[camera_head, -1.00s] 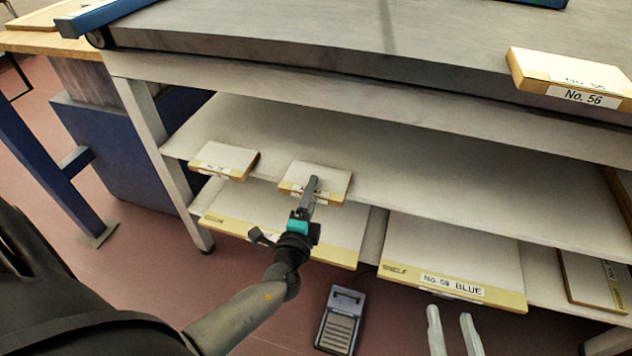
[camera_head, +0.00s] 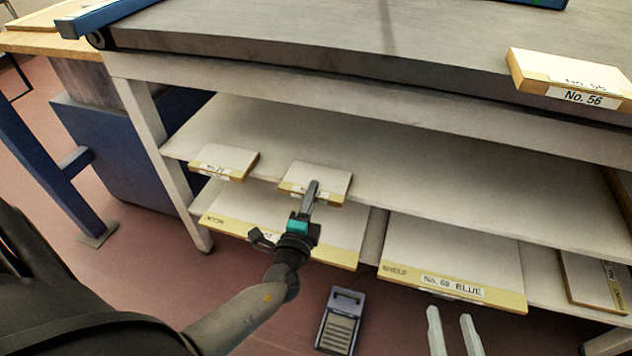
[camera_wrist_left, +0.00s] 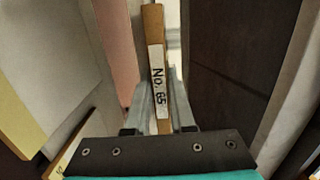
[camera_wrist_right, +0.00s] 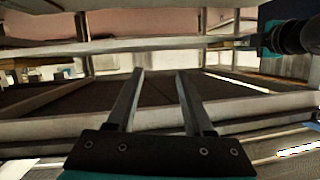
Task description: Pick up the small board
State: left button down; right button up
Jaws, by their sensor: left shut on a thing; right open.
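A small board (camera_head: 330,178) with a pale top and yellowish front edge lies on the middle shelf, its front overhanging the shelf edge. My left gripper (camera_head: 312,190) reaches it from the front and covers part of its label. In the left wrist view, the gripper (camera_wrist_left: 160,95) is shut on the board's edge (camera_wrist_left: 153,30), a finger on each side; the label reads "No. 65". My right gripper (camera_head: 450,325) is at the bottom of the head view. In the right wrist view (camera_wrist_right: 160,80) it is open and empty.
Another small board (camera_head: 224,160) lies left on the same shelf (camera_head: 430,185). Larger boards (camera_head: 225,220) (camera_head: 450,255) lie on the lower shelf. A "No. 56" board (camera_head: 565,75) sits on the grey top. A grey device (camera_head: 340,320) stands on the floor below.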

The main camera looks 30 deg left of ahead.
pick_arm(q)
jog(key=shift+r, duration=0.2)
pick_arm(e)
jog(key=shift+d, duration=0.1)
pick_arm(q)
jog(key=shift+r, duration=0.2)
jog(key=shift+r+p, duration=0.95)
jog(key=shift+r, duration=0.1)
notch_tip(320, 180, up, 5)
jog(key=p, duration=0.3)
jog(key=shift+f, duration=0.1)
jog(key=shift+r+p, duration=0.55)
jog(key=shift+r, duration=0.65)
pick_arm(e)
jog(key=s+d+f+g+h, duration=0.3)
jog(key=s+d+g+h, duration=0.1)
jog(key=d+g, duration=0.5)
jog(key=shift+s+d+f+h, duration=0.2)
jog(key=shift+s+f+h, duration=0.15)
jog(key=shift+s, duration=0.45)
